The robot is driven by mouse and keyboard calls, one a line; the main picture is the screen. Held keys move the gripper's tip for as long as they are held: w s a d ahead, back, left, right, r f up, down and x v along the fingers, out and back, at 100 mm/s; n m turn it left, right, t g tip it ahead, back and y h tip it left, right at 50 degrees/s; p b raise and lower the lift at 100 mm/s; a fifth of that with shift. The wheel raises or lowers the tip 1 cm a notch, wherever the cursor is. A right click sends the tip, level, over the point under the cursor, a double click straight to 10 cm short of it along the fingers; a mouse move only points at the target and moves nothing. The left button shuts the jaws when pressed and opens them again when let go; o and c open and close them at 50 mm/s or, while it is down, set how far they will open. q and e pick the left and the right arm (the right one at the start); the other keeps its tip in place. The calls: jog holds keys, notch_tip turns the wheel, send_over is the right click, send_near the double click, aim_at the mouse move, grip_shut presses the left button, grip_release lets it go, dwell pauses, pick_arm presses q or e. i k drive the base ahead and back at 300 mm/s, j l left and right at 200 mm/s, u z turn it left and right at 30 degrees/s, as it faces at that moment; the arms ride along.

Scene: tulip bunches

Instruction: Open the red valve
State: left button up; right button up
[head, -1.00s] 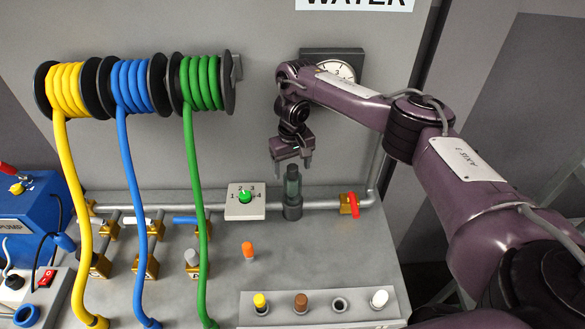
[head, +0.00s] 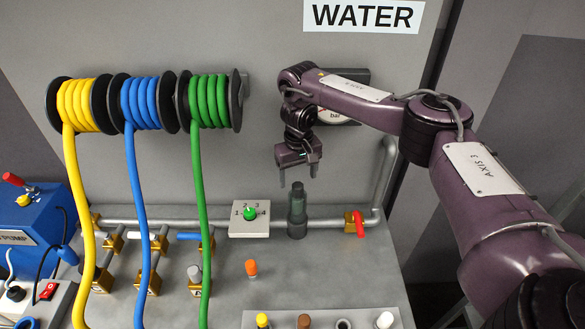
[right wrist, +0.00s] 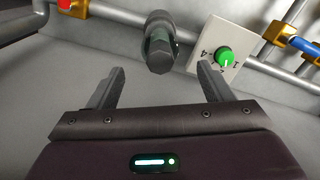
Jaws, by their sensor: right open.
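The red valve (head: 360,223) has a red handle on a brass body. It sits on the grey pipe, right of a dark upright cylinder fitting (head: 297,212). In the right wrist view, part of the red valve (right wrist: 66,4) shows at the top left edge. My right gripper (head: 298,180) is open and empty, pointing down just above the cylinder fitting and left of the red valve. In the right wrist view the gripper (right wrist: 160,70) has its fingers apart, with the cylinder fitting (right wrist: 159,45) beyond them. My left gripper is not in view.
A white plate with a green dial (head: 250,213) is left of the cylinder. Yellow, blue and green hoses (head: 209,100) hang from reels at the left. A gauge (head: 335,115) is partly hidden behind my right arm.

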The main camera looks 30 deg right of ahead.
aim_at(356, 214)
jog(key=k, duration=1.5)
